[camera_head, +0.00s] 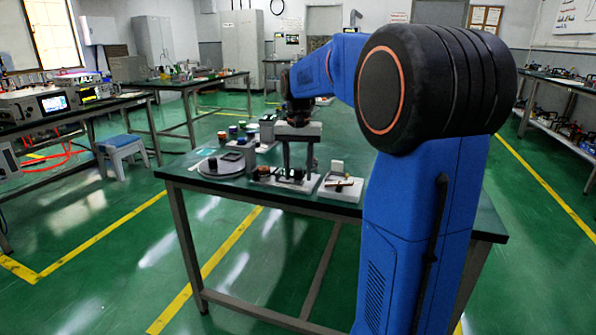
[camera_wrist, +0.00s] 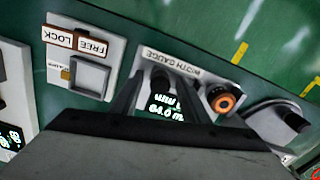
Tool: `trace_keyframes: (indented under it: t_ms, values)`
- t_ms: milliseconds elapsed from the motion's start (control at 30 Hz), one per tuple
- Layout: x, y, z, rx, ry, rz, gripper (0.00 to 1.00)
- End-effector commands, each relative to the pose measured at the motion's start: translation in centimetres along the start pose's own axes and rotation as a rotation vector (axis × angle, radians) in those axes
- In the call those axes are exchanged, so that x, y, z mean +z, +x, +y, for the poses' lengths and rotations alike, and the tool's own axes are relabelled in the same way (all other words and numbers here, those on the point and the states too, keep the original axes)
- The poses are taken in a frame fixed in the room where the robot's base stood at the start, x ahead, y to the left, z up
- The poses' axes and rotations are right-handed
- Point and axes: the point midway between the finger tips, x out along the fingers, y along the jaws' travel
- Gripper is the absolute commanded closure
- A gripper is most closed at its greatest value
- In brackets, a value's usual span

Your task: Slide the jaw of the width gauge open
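The width gauge (camera_wrist: 207,78) is a light panel labelled "WIDTH GAUGE" in the wrist view. Its lit display (camera_wrist: 166,108) is partly hidden by my gripper and appears to read about 64.0. A dark knob-like part (camera_wrist: 160,78) shows between my fingers; I cannot tell whether it is the jaw's handle or whether a finger touches it. My gripper (camera_wrist: 161,84) is open, with its two fingers apart over the gauge. In the head view my gripper (camera_head: 299,166) points down over the small devices on the table.
A panel with LOCK and FREE labels (camera_wrist: 117,52) lies left of the gauge. An orange-ringed knob (camera_wrist: 224,101) sits close right of my fingers. In the head view, a round grey device (camera_head: 207,169) and several small devices crowd the green table (camera_head: 270,193).

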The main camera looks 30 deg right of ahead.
Motion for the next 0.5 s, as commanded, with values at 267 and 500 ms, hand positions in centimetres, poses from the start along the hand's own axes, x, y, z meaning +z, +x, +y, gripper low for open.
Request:
trace_keyframes:
  t_ms: [267, 500]
  values:
    - [-0.1, -0.8, 0.0, -0.001, 0.0, 0.001, 0.58]
    - [-0.1, -4.7, 0.0, -0.001, 0.0, 0.004, 0.58]
